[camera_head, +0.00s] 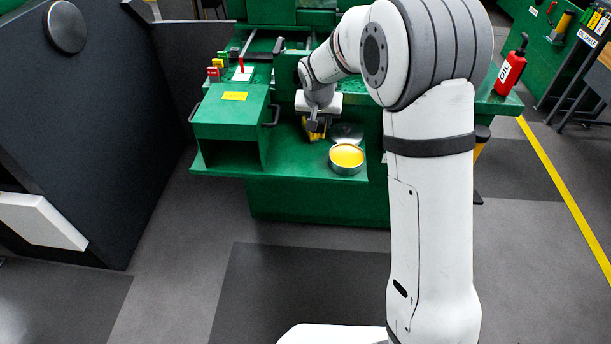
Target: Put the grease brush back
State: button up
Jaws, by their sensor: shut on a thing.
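My gripper (316,131) points down over the green shelf of the machine, just left of a round tin. It is shut on a small yellow thing, which I take to be the grease brush (311,134). My fingers hide most of the brush, and I cannot tell whether it touches the shelf. The open tin (346,157) holds yellow grease and stands near the front right of the green shelf (300,165). A grey disc, perhaps the tin's lid (346,131), lies behind it.
A green box (228,117) with an open front and a yellow label stands left of my gripper. Small red and yellow blocks (214,70) sit behind it. A red oil bottle (511,68) stands at the right. My arm hides the shelf's right part.

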aim_at(307, 158)
jog(key=a+f, duration=0.1)
jog(key=f, duration=0.3)
jog(key=a+f+b, duration=0.1)
jog(key=f, duration=0.3)
jog(key=a+f+b, duration=0.1)
jog(key=f, duration=0.3)
jog(key=shift+w+a+f, duration=0.15)
jog(key=shift+w+f, duration=0.1)
jog(key=shift+f, duration=0.15)
jog(key=shift+f+b, duration=0.2)
jog(key=shift+b, duration=0.2)
jog(key=o, duration=1)
jog(key=shift+r, duration=0.15)
